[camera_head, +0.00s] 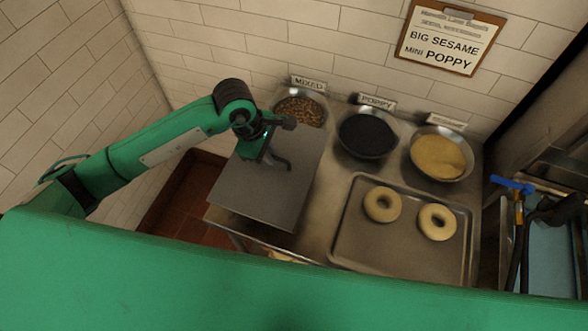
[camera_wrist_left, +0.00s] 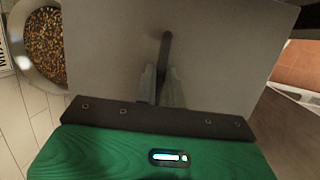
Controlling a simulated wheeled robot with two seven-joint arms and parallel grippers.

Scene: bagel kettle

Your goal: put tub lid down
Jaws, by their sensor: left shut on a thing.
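The tub lid (camera_head: 250,195) is a flat grey metal panel with a dark bar handle, over the left end of the metal counter. It also fills much of the left wrist view (camera_wrist_left: 215,60). My left gripper (camera_head: 274,160) is above the lid, shut on its handle; in the left wrist view the fingers (camera_wrist_left: 162,85) close around the dark handle (camera_wrist_left: 166,48). Whether the lid rests on the counter or is held just above it, I cannot tell. What lies beneath the lid is hidden. My right gripper is not in view.
Bowls of mixed seeds (camera_head: 303,112), poppy (camera_head: 367,135) and sesame (camera_head: 437,156) stand along the wall. A tray (camera_head: 360,250) with two bagels (camera_head: 382,204) (camera_head: 437,222) lies right of the lid. A blue-handled tap (camera_head: 512,186) is at far right. Reddish floor (camera_head: 180,205) shows at left.

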